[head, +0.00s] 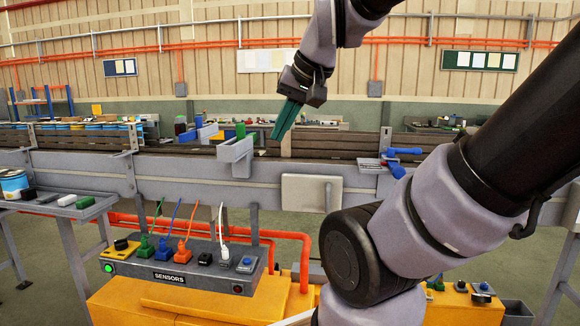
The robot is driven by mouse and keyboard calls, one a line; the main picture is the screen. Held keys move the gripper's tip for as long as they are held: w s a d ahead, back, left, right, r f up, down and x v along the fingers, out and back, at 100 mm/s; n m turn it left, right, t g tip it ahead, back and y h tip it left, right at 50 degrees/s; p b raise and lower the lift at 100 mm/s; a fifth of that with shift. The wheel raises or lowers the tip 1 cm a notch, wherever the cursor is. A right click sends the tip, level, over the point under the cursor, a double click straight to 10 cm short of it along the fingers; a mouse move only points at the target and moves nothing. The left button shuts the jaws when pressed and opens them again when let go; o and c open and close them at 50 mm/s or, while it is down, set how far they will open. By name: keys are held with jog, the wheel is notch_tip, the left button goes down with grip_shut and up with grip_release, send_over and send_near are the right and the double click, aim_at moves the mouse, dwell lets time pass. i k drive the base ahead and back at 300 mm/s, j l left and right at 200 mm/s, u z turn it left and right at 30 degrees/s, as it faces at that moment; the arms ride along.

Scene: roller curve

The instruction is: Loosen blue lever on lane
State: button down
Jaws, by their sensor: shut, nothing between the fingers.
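A blue lever (405,151) sticks out to the right from a grey bracket (370,165) on the conveyor lane's front rail, right of centre. A second blue piece (396,169) shows just below it; I cannot tell whether the two are one lever. My gripper (278,137) hangs over the lane near the middle of the view, well left of the blue lever and apart from it. Its teal fingers are shut, empty, and point down and slightly left.
A grey bracket (236,156) with a green piece (241,130) stands on the rail left of my gripper. A pale panel (311,192) hangs on the rail's front. A sensor box (180,266) with coloured cables is below. Side tables (66,205) hold small parts.

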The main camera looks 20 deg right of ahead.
aim_at(390, 151)
jog(key=z, duration=1.45)
jog(key=i+l+z, duration=0.25)
jog(key=i, duration=0.4)
jog(key=l, duration=0.1)
